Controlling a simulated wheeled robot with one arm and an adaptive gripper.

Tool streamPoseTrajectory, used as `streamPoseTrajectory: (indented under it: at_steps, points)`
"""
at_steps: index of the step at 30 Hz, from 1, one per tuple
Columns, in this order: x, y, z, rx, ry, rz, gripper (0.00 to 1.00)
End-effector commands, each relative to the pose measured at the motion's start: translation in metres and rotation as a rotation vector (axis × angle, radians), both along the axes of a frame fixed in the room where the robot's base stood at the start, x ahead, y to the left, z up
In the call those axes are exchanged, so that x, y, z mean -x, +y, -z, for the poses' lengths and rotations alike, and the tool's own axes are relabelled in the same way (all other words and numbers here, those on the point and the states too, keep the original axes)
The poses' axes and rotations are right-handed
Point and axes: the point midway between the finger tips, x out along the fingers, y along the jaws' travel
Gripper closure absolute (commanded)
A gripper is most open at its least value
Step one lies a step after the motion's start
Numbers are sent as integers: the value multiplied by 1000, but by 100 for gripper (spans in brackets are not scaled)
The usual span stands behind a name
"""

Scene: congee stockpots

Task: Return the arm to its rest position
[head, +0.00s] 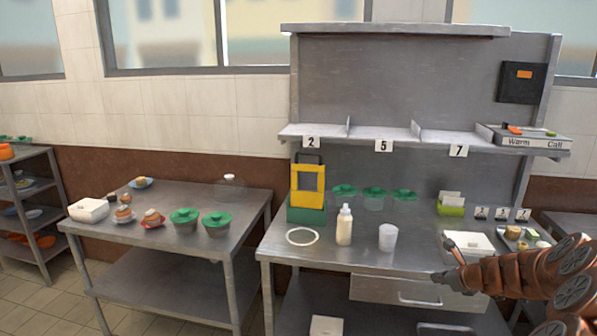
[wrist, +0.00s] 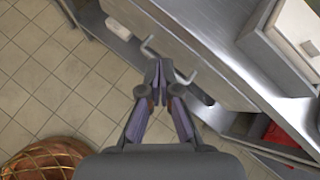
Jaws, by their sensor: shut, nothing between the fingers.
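My gripper (head: 446,277) is at the right in the head view, in front of the drawer of the right steel table. Its fingers are shut and empty. In the wrist view my gripper (wrist: 158,75) points down, with the fingertips together over the drawer handle (wrist: 185,78) as seen from above. I cannot tell whether they touch the handle. My copper-coloured arm (head: 510,273) reaches in from the right edge of the head view. The drawer (head: 375,289) looks closed in the head view.
The right table (head: 280,248) holds a squeeze bottle (head: 344,225), a white cup (head: 388,237), a white ring (head: 302,236) and a white box (head: 468,243). The left table (head: 150,245) holds green-lidded pots (head: 185,220) and small food. Tiled floor (wrist: 40,75) is open before the tables.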

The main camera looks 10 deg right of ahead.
Motion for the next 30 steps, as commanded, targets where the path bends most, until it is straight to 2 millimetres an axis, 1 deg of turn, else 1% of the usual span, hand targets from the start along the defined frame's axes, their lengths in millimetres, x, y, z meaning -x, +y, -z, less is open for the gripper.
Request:
streamPoseTrajectory:
  at_steps: [1,2,3,5,6,8,9,11,12,14,15,17,18,20,22,24,26,27,29,30]
  points:
    - [-2,30,-15,36,-9,-92,100]
    - [-2,48,-21,56,-11,-151,100]
    - [-1,72,-30,88,-16,-229,100]
    - [3,105,-44,142,-25,-345,100]
    - [7,127,-51,174,-31,-422,100]
    - [17,160,-62,224,-38,-540,100]
    - [25,180,-67,258,-41,-617,100]
    - [38,209,-75,309,-49,-728,100]
    - [48,227,-80,344,-53,-804,100]
    - [65,252,-85,394,-55,-916,100]
    - [77,268,-89,428,-59,-987,100]
    - [98,289,-92,475,-61,-1098,100]
    - [112,302,-94,509,-61,-1170,100]
    - [132,318,-97,561,-64,-1273,100]
    - [160,335,-97,612,-61,-1397,100]
    - [187,347,-97,665,-56,-1516,100]
    - [210,355,-97,711,-53,-1615,100]
    - [226,359,-97,739,-48,-1682,100]
    - [251,363,-95,777,-36,-1781,100]
    - [266,365,-94,803,-31,-1844,100]
